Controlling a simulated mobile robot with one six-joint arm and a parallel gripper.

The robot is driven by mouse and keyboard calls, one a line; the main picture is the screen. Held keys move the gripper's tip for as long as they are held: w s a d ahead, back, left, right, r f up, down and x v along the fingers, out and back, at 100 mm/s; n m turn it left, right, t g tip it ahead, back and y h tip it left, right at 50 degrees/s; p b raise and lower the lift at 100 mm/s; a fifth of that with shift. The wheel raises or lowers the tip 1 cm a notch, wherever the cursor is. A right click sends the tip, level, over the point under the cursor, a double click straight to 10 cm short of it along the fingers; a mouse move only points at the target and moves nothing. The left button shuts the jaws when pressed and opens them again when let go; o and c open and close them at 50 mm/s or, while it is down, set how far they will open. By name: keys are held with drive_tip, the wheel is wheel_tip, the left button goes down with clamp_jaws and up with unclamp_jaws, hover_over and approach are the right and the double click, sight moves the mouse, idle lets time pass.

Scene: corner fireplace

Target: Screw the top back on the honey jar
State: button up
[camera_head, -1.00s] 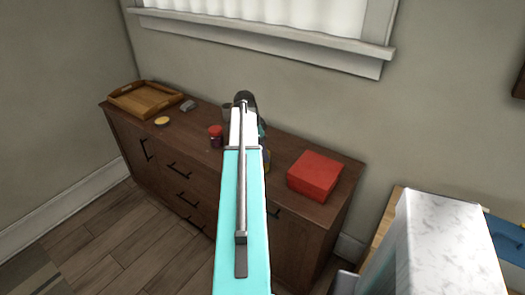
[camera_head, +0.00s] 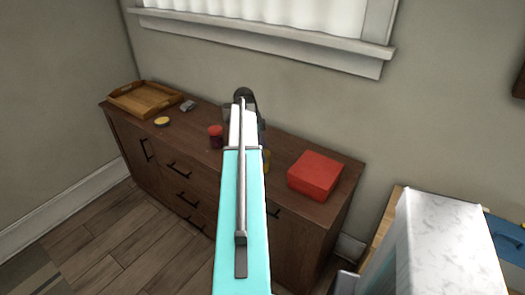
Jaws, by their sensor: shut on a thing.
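My arm rises through the middle of the view and its far end is over the dresser. My gripper (camera_head: 262,125) is mostly hidden behind the arm; only a dark part shows at the right of the wrist. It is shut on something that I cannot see. A small amber-yellow thing (camera_head: 266,160), perhaps the honey jar, shows as a sliver right of the arm, on the dresser; its top is hidden. A flat round yellow thing (camera_head: 162,121) lies on the dresser's left part; I cannot tell if it is a jar top.
The brown dresser (camera_head: 300,212) also carries a wooden tray (camera_head: 145,97), a small grey thing (camera_head: 188,106), a dark jar with a red lid (camera_head: 215,137) close left of my arm, and a red box (camera_head: 314,175) at the right. A window sill is behind.

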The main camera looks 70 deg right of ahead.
drive_tip(key=shift+f+m, duration=0.1)
drive_tip(key=shift+m, duration=0.3)
drive_tip(key=shift+m+y, duration=0.5)
drive_tip(key=shift+m, duration=1)
drive_tip(key=o, duration=1.2)
